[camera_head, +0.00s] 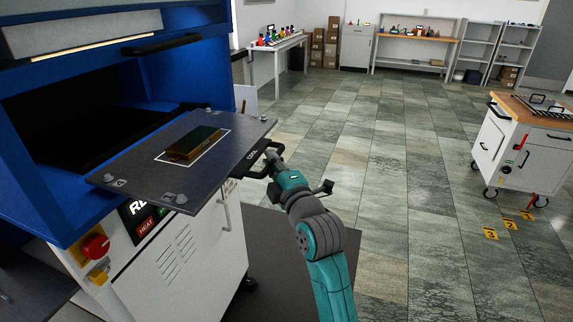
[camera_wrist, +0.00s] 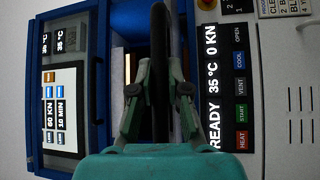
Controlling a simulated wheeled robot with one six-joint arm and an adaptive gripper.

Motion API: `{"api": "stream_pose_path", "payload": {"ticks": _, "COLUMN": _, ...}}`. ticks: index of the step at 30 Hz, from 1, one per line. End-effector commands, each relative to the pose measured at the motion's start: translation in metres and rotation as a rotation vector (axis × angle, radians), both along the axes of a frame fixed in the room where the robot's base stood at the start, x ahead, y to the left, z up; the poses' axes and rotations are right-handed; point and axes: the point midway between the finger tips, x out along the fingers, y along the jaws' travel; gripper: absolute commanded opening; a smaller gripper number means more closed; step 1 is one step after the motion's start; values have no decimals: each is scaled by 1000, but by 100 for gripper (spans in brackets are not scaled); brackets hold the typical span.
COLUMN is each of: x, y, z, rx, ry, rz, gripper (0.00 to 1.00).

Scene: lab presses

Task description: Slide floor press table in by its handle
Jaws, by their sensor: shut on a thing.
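The floor press (camera_head: 180,250) is a blue and white machine at the left in the head view. Its dark table (camera_head: 120,165) sticks out of the blue opening and carries a brass-coloured block (camera_head: 193,145) inside a white outline. The black handle (camera_head: 257,174) is on the table's outer edge. My gripper (camera_head: 273,157) is at the handle, with the arm reaching up from the lower right. In the wrist view the handle (camera_wrist: 159,35) runs upright between the fingers of my gripper (camera_wrist: 160,85), which are shut on it. The handle partly hides the opening behind it.
The press front has a red knob (camera_head: 95,246) and a display (camera_wrist: 211,95) reading READY 35 °C 0 KN. A white wheeled cabinet (camera_head: 515,145) stands at the right, with yellow floor markers (camera_head: 490,233) before it. The tiled floor between is clear.

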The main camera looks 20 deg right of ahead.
Motion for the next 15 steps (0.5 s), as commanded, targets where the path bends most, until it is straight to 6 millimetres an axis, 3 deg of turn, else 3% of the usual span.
{"api": "stream_pose_path", "payload": {"ticks": 15, "x": 85, "y": 119, "z": 1, "rx": -1, "ry": 1, "rz": 6, "gripper": 0}}
